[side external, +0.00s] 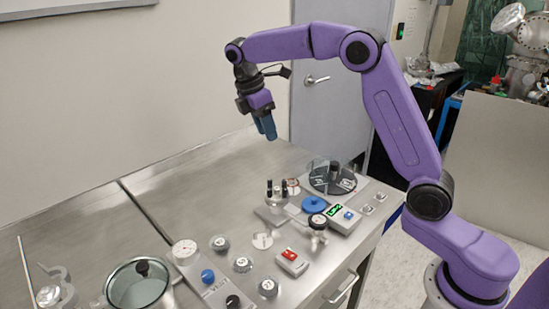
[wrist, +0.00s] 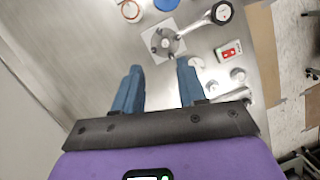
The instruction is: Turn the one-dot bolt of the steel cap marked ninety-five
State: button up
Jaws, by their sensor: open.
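My gripper (side external: 265,130) is open and empty, high above the back of the steel bench, with its blue fingers pointing down. In the wrist view the two fingers (wrist: 160,88) stand apart with bare bench between them. Several small round steel caps stand on the bench: one (side external: 220,243), another (side external: 242,265) and a third (side external: 268,288). Steel caps also show at the right in the wrist view (wrist: 237,74). A bolted steel fitting (side external: 277,203) stands on a square plate, also seen ahead of the fingers (wrist: 166,42). Markings and bolt dots are too small to read, so I cannot tell which cap is ninety-five.
A gauge fitting (side external: 317,222), a blue disc (side external: 312,204), a red-switch box (side external: 291,261) and a green-display box (side external: 343,218) crowd the bench's right side. A glass-lidded pot (side external: 139,285) and a knob panel (side external: 206,275) stand in front. The back left bench is clear.

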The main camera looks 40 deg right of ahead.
aim_at(284, 180)
jog(key=s+d+n+t+y, duration=0.2)
jog(key=d+n+y, duration=0.1)
jog(key=d+n, duration=0.15)
jog(key=f, duration=1.6)
jog(key=shift+s+d+f, duration=0.1)
jog(key=shift+s+d, duration=0.05)
jog(key=shift+s, duration=0.05)
grip_shut()
